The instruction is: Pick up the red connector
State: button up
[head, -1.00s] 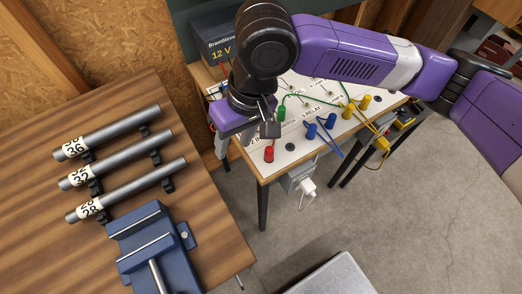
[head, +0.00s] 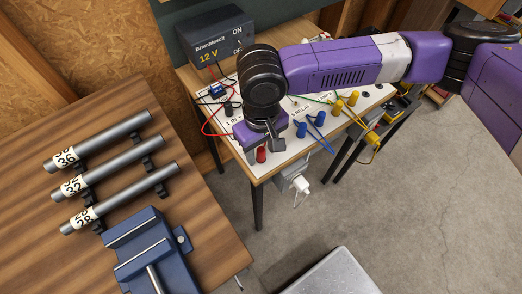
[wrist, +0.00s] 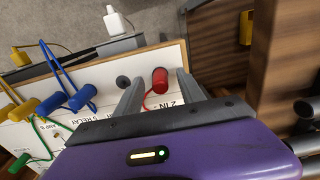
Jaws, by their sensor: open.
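The red connector (head: 261,155) stands near the front edge of the white panel, with my gripper (head: 263,148) right above and around it in the head view. In the wrist view the red connector (wrist: 160,80) lies between my two open fingers (wrist: 158,88), nearer the right finger. I cannot tell whether either finger touches it. A red wire runs from its lower end. My gripper is open and holds nothing.
Blue connectors (head: 302,130) and yellow connectors (head: 338,106) stand to the right on the panel (head: 284,158). A 12 V supply box (head: 216,44) is behind. A wooden bench (head: 120,115) with several pipes and a blue vise (head: 146,250) is at left.

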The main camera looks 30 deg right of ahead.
aim_at(261, 149)
jog(key=shift+f, duration=0.1)
jog(key=shift+c, duration=0.3)
grip_shut()
notch_tip(261, 149, up, 20)
jog(key=shift+p, duration=0.35)
dwell(0.4)
